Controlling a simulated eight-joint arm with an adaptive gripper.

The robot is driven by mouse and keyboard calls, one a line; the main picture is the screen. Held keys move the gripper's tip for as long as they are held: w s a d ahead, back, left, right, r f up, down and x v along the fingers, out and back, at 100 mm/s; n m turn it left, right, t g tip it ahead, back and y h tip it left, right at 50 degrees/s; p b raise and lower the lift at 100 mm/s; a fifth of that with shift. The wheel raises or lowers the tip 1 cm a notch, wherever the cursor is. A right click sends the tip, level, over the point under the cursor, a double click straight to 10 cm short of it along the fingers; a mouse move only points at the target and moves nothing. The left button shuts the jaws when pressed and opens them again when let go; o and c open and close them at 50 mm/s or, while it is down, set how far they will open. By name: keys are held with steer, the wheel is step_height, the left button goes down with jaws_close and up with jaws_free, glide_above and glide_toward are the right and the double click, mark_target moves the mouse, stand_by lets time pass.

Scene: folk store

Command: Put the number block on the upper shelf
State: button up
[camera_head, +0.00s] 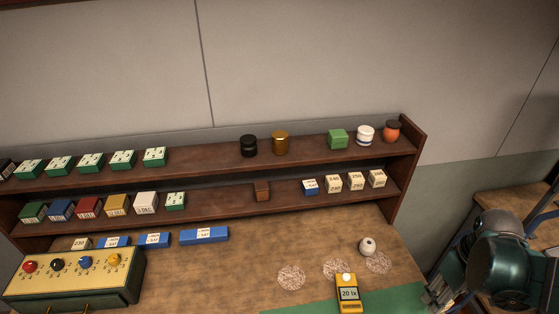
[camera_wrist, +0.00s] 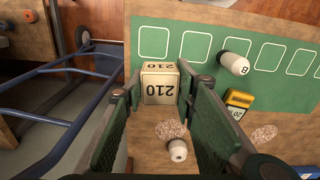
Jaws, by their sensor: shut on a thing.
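The number block (camera_wrist: 160,88) is cream-coloured with a dark frame and "210" on its faces, upside down in the wrist view. My gripper (camera_wrist: 161,82) is shut on it, with a green pad on either side. In the head view my gripper (camera_head: 436,296) is at the lower right, beside the green mat, and the block is hidden or out of frame there. The upper shelf (camera_head: 215,161) is a dark wooden board along the wall. It carries green-and-white blocks at left, a black jar, an amber jar, a green cube, a white-and-blue pot and an orange pot.
The lower shelf (camera_head: 230,204) holds several blocks. A yellow meter (camera_head: 348,293) and a round white object (camera_head: 368,246) are on the counter. A button box (camera_head: 75,275) stands at left. The upper shelf has bare gaps either side of the jars. A blue-framed cart (camera_wrist: 50,100) is nearby.

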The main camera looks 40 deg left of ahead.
step_height(320, 180, up, 43)
steer(key=m+p, duration=0.1)
steer(key=p, duration=1.2)
glide_above(308, 148)
step_height(308, 148, down, 5)
steer(key=shift+f, duration=0.4)
steer(key=shift+f+p, duration=0.35)
steer(key=shift+f, duration=2.55)
